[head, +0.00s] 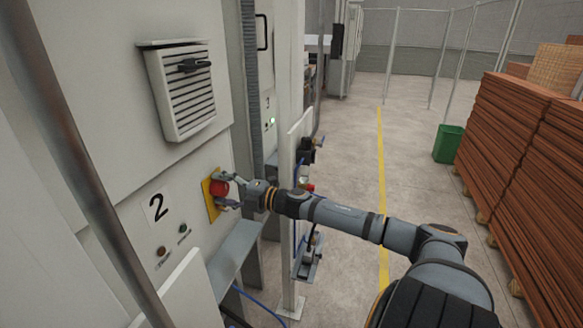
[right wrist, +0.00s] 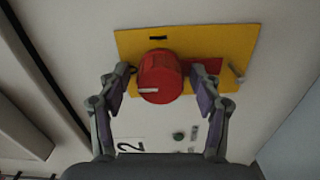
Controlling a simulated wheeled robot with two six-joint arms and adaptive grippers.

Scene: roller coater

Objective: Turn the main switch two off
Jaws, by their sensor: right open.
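The main switch two is a red rotary knob (head: 219,187) on a yellow plate (head: 208,196), set in the light cabinet wall beside a label with the number 2 (head: 156,207). In the right wrist view the red knob (right wrist: 160,77) sits in front of the yellow plate (right wrist: 130,45), with a white mark on its face. My right gripper (head: 228,190) is at the knob. In the right wrist view its two fingers (right wrist: 160,92) stand open on either side of the knob, with gaps visible between the fingers and the knob. My left gripper is not in view.
A vented box with a black handle (head: 184,92) is on the wall above. Two small buttons (head: 182,229) sit below the label. A grey ledge (head: 235,255) juts out under the switch. Stacked brown boards (head: 525,150) and a green bin (head: 449,143) stand right, across open floor.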

